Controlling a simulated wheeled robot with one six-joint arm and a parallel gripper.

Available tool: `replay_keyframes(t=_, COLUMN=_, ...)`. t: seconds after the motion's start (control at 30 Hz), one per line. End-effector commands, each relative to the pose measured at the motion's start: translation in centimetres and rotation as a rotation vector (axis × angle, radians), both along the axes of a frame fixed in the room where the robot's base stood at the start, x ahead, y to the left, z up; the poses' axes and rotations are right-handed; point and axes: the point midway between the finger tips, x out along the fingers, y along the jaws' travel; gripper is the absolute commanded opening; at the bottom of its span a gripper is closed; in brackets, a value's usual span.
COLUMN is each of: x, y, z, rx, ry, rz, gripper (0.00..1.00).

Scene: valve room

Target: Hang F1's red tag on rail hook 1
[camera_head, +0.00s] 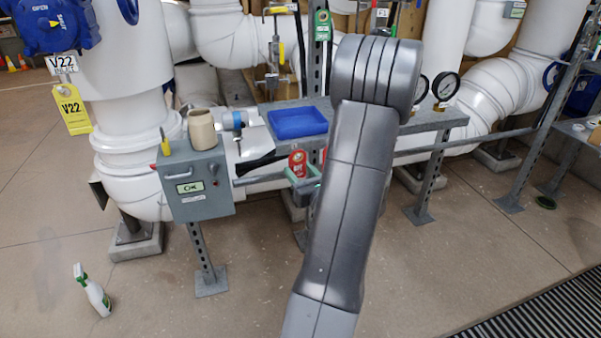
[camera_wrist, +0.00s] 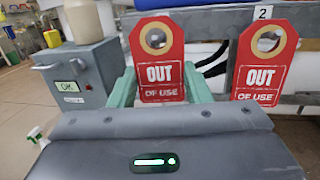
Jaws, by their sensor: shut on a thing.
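A red "OUT OF USE" tag (camera_wrist: 158,62) with a tan ring around its hole stands upright between the green fingers of my gripper (camera_wrist: 159,90). The gripper is shut on the tag's lower part. In the head view this tag (camera_head: 297,160) shows above my gripper (camera_head: 304,188), in front of the grey rail (camera_head: 258,172). A second red tag (camera_wrist: 264,62) hangs to the right under a label "2" (camera_wrist: 263,12). I cannot make out hook 1. Whether the held tag touches the rail is unclear.
A grey box marked "OK" (camera_head: 196,185) stands left of the rail, with a beige jar (camera_head: 201,129) on top. A blue tray (camera_head: 297,123) lies on the bench. My arm hides part of the bench.

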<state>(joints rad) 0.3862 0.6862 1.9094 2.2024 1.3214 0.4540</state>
Motion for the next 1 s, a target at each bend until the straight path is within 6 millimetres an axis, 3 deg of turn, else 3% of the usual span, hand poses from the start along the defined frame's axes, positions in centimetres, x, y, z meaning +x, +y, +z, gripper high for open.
replay_keyframes(t=1.0, x=0.95, y=0.32, z=-0.14, rx=0.000, ry=-0.001, rz=0.000, gripper=0.15)
